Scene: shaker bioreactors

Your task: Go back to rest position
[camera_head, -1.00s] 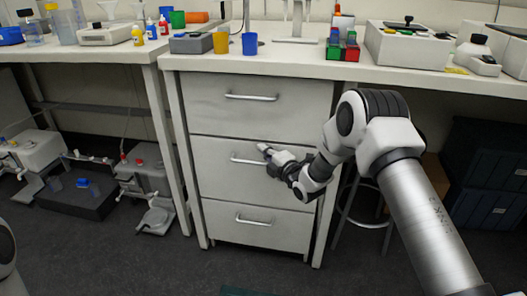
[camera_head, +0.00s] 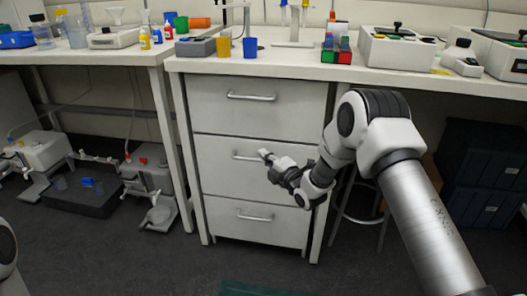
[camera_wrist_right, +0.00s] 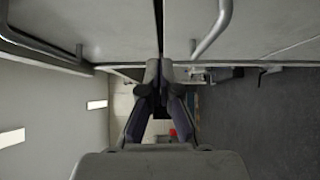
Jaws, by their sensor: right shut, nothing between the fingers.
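My right gripper (camera_head: 266,156) is in front of the white drawer cabinet (camera_head: 258,120), by the right end of the middle drawer's handle (camera_head: 244,156). Its fingers are shut with nothing between them. In the right wrist view the gripper (camera_wrist_right: 159,66) points along the cabinet front, with two drawer handles (camera_wrist_right: 212,30) near the top. I cannot tell whether it touches the cabinet. All three drawers look closed. My left gripper is not in view; only a piece of my left arm shows at the left edge.
The bench top (camera_head: 300,65) carries cups, a red-green-blue block rack (camera_head: 337,50) and white instruments (camera_head: 397,45). A stool (camera_head: 362,215) stands under the right bench. Dark boxes (camera_head: 485,165) sit behind my right arm. The floor before the cabinet is mostly clear.

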